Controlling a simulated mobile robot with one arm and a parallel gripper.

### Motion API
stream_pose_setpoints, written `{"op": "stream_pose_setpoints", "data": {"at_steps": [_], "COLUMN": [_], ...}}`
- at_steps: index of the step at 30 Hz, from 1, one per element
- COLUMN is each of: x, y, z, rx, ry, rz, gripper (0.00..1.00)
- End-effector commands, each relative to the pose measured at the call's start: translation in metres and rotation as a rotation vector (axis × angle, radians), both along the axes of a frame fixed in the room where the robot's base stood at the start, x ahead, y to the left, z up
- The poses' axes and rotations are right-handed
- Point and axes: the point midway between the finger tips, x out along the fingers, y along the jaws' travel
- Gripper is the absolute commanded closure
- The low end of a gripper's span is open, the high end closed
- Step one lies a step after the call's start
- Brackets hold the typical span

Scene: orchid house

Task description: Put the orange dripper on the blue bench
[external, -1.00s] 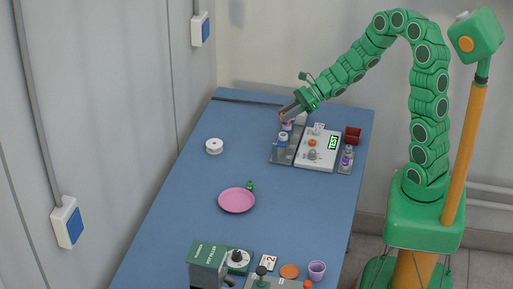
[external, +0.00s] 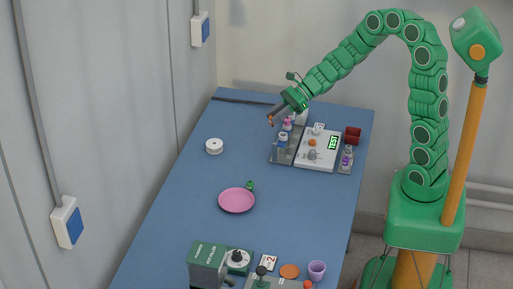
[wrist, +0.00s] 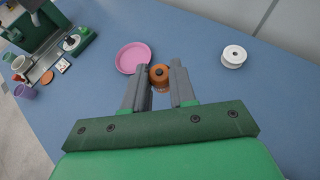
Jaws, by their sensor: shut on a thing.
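My gripper (external: 272,119) is shut on the orange dripper (wrist: 159,74), which sits between the two grey fingertips in the wrist view. In the external view only a small orange spot of the dripper (external: 270,121) shows at the fingertips. The gripper is above the far part of the blue bench (external: 185,205), left of the bottle rack. The dripper looks held above the bench surface, with blue bench (wrist: 205,80) around it in the wrist view.
A pink plate (external: 237,201), a small green object (external: 250,185) and a white spool (external: 214,146) stand on the bench. A bottle rack (external: 274,157) and white device (external: 318,150) are right of the gripper. Green machine (external: 207,265) stands at the near end. The bench's left middle is clear.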

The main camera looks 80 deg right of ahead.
Motion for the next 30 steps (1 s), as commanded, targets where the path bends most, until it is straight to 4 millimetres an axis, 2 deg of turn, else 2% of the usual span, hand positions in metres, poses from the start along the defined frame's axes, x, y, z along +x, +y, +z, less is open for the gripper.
{"op": "stream_pose_setpoints", "data": {"at_steps": [1, 12, 30], "x": [0.004, 0.022, 0.026], "y": [0.012, 0.091, 0.226], "z": [-0.002, -0.011, -0.034], "rx": [0.002, 0.003, 0.001], "ry": [0.000, -0.005, -0.005], "rz": [0.026, 0.198, 0.469], "gripper": [1.00, 1.00, 1.00]}}
